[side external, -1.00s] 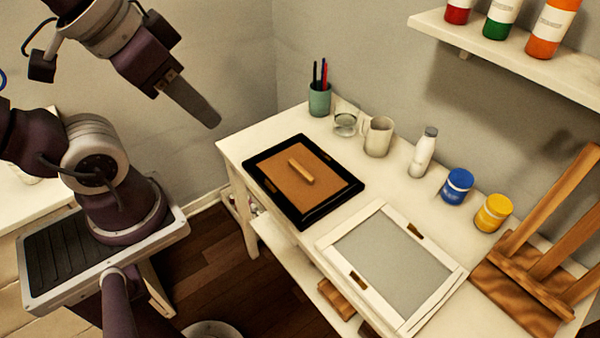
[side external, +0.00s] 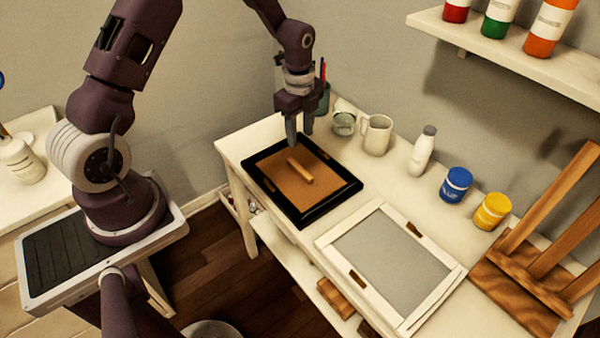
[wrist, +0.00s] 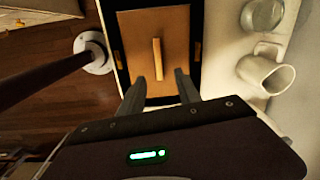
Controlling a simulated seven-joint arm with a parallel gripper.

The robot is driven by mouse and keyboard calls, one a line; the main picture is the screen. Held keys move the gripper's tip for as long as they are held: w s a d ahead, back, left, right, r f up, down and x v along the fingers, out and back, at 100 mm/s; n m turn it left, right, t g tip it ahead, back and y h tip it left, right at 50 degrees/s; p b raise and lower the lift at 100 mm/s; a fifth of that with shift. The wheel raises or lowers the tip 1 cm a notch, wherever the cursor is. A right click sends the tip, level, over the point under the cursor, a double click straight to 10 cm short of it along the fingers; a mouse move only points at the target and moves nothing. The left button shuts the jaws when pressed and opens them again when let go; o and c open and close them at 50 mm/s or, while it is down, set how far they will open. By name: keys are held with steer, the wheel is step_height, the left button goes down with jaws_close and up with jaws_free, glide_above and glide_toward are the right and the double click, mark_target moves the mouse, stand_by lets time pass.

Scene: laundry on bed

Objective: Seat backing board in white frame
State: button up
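The brown backing board (side external: 290,186) lies inside the black frame (side external: 335,199) on the white table. A light wooden handle bar (side external: 299,171) stands up from its middle. The white frame (side external: 344,232) lies to the right with a grey panel (side external: 394,262) inside and small brown tabs on two sides. My gripper (side external: 300,140) points down above the far edge of the black frame, with its fingers apart and empty. In the wrist view, the backing board (wrist: 172,28) and its handle bar (wrist: 158,58) lie beyond the open fingertips (wrist: 158,75).
A green pen cup (side external: 322,98), a glass (side external: 343,121), a mug (side external: 377,135), a bottle (side external: 422,152), a blue jar (side external: 456,185) and a yellow jar (side external: 493,211) line the back. A wooden easel (side external: 520,284) stands at right. A shelf (side external: 500,58) hangs above.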

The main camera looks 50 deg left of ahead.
mark_target(300, 168)
steer(key=shift+m+g, duration=0.3)
steer(key=shift+m, duration=0.5)
step_height(300, 168, down, 12)
steer(key=shift+w+a+r, duration=0.1)
steer(key=shift+a, duration=0.05)
jaws_close()
